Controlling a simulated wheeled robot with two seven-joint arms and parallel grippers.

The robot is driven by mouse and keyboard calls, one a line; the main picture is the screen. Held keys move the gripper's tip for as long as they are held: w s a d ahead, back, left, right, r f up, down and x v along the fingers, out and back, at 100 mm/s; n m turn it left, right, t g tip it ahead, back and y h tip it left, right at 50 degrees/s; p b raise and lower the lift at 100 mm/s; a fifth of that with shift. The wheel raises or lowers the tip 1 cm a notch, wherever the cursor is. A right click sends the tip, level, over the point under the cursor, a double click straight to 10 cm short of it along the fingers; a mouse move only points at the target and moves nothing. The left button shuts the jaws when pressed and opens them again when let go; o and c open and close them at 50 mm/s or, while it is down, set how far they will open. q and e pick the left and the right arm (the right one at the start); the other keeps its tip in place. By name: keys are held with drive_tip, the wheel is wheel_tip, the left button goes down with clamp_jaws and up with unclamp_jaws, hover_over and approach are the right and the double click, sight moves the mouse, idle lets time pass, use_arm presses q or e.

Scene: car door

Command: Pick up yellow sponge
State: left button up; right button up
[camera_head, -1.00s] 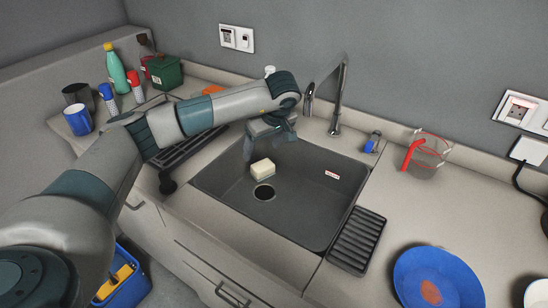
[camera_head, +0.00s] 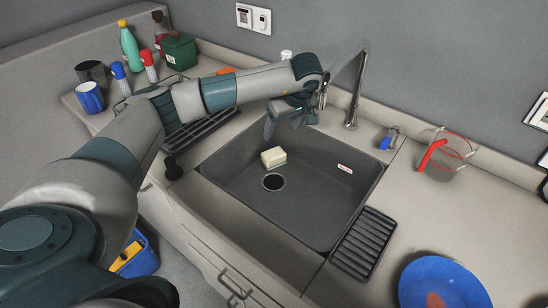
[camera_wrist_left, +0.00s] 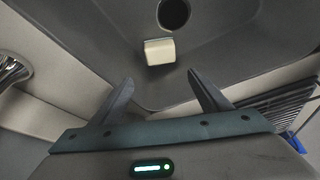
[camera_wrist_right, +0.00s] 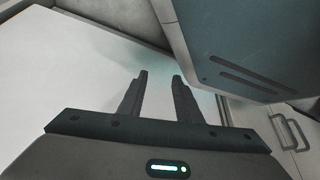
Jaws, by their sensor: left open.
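A pale yellow sponge (camera_head: 274,157) lies on the floor of the dark grey sink (camera_head: 325,205), just behind the round drain hole. In the left wrist view the sponge (camera_wrist_left: 159,51) shows ahead of the fingertips, near the drain, with a clear gap to them. My left gripper (camera_head: 284,122) is open and empty above the rear part of the sink, behind the sponge. My right gripper (camera_wrist_right: 160,76) shows only in its own wrist view. Its fingers are apart with nothing between them.
A tap (camera_head: 356,90) stands behind the sink, close to my left wrist. A red-rimmed clear jug (camera_head: 445,158) and a blue plate (camera_head: 440,285) are on the right counter. Bottles and cups stand at the back left. A blue box (camera_head: 147,262) is on the floor.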

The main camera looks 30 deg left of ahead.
use_arm(q)
drive_tip(key=p, duration=0.3)
approach(274, 153)
drive_tip(key=x, duration=0.5)
drive_tip(key=shift+w+a, duration=0.2)
drive_tip(key=shift+a, duration=0.2)
use_arm(e)
drive_tip(key=s+d+f+g+h, duration=0.1)
drive_tip(key=s+d+g, duration=0.2)
drive_tip(key=s, duration=0.8)
drive_tip(key=shift+d+f, duration=0.4)
drive_tip(key=shift+d, duration=0.3)
use_arm(q)
drive_tip(key=shift+f, duration=0.15)
use_arm(e)
drive_tip(key=shift+r, duration=0.1)
